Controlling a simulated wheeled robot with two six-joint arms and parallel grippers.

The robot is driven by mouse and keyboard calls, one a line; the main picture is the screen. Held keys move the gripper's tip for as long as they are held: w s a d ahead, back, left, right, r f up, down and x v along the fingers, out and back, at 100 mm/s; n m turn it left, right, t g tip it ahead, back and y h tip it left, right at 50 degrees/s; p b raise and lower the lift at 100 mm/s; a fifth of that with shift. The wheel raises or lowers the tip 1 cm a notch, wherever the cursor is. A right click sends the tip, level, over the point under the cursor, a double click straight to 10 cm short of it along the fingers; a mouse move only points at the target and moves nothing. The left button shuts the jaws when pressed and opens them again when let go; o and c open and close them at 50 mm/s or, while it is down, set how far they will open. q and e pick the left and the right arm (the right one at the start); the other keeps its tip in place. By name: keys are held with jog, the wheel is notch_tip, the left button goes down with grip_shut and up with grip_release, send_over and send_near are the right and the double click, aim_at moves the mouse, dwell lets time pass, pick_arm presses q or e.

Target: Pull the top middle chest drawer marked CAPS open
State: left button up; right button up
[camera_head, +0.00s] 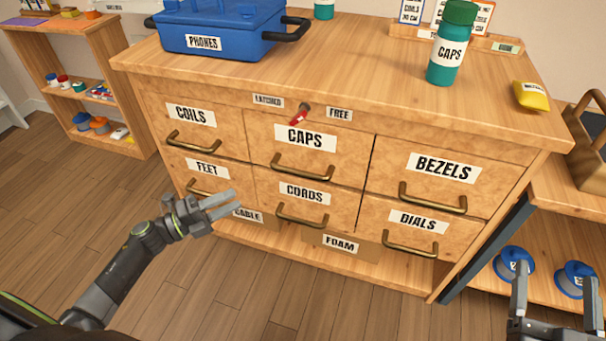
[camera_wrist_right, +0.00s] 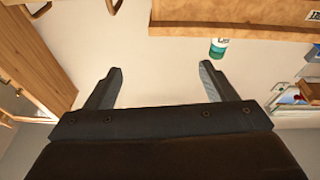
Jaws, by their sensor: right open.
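The wooden chest (camera_head: 334,86) has drawers in two rows. The top middle drawer, labelled CAPS (camera_head: 305,138), appears closed, with a brass bar handle (camera_head: 302,172) on its front. Above it is a small red-tipped lever (camera_head: 300,115) between plates reading LATCHED and FREE; its tip points down and left, toward the LATCHED side. My left gripper (camera_head: 228,205) is in front of the lower left FEET drawer, its fingers close together; their gap is unclear. My right gripper (camera_head: 558,285) is open and empty at the lower right, away from the CAPS handle. Its spread fingers (camera_wrist_right: 160,85) also show in the right wrist view.
A blue PHONES case (camera_head: 222,32), a green CAPS bottle (camera_head: 452,45) and a yellow item (camera_head: 532,96) stand on the chest top. A shelf with blue spools (camera_head: 513,263) is at right. The floor before the chest is clear.

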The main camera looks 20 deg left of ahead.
pick_arm(q)
jog(key=d, duration=0.1)
send_near(295, 172)
jog(key=w+d, duration=0.1)
jog(key=w, duration=0.1)
jog(key=x, duration=0.7)
jog(key=shift+d+f+b, duration=0.1)
jog(key=shift+f+b, duration=0.1)
jog(key=shift+b, duration=0.2)
jog(key=shift+w+d, duration=0.3)
jog(key=shift+d, duration=0.05)
jog(key=shift+r, duration=0.1)
pick_arm(e)
notch_tip(295, 172, up, 6)
jog(key=s+a+n+t+y, duration=0.1)
jog(key=s+t, duration=0.1)
jog(key=t, duration=0.2)
jog(key=shift+s, duration=0.15)
pick_arm(q)
grip_shut()
